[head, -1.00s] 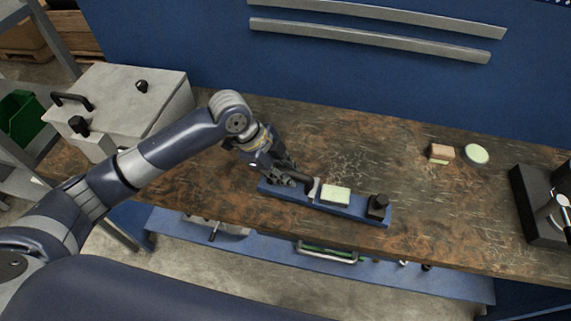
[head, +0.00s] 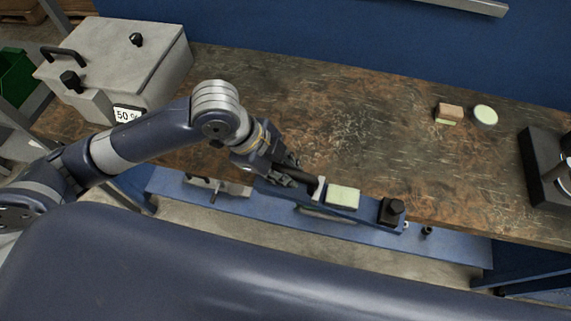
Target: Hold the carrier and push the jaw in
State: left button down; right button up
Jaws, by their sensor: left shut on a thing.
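The blue carrier (head: 352,219) is a long narrow rail near the bench's front edge. A light upright jaw plate (head: 318,188) stands on it, touching or close to the left side of a pale green block (head: 343,197). A black end block with a knob (head: 391,210) sits at the carrier's right end, with a gap between it and the green block. My left gripper (head: 284,179) is shut at the carrier's left end, and its fingers partly hide that end. The carrier appears to overlap the bench edge; I cannot tell whether it is lifted. My right gripper is out of view.
The wooden bench (head: 300,110) is clear behind the carrier. A wood-topped block (head: 449,112) and a round pale green-topped disc (head: 485,115) lie at the back right. A black-based device (head: 545,170) stands far right. A grey box (head: 115,60) is at left. A blue lower shelf (head: 455,246) runs below.

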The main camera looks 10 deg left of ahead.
pick_arm(q)
jog(key=shift+w+d+r, duration=0.1)
jog(key=shift+w+r, duration=0.05)
jog(key=shift+w, duration=0.05)
jog(key=shift+w+a+f, duration=0.15)
jog(key=shift+w, duration=0.45)
jog(key=shift+w+a+f, duration=0.1)
jog(key=shift+w+f, duration=0.05)
jog(key=shift+w, duration=0.45)
jog(key=shift+w+a+f, duration=0.35)
jog(key=shift+w+f, duration=0.05)
jog(key=shift+w, duration=1.35)
jog(key=shift+w+a+f, duration=0.4)
jog(key=shift+w, duration=1.3)
jog(key=shift+w+a+f, duration=0.35)
jog(key=shift+w+f, duration=0.05)
jog(key=shift+w, duration=1.35)
jog(key=shift+w+a+f+b, duration=0.15)
jog(key=shift+w+b, duration=0.1)
jog(key=shift+w, duration=0.45)
jog(key=shift+w+a+f+b, duration=0.1)
jog(key=shift+w+f+b, duration=0.1)
jog(key=shift+w, duration=0.45)
jog(key=shift+f, duration=0.4)
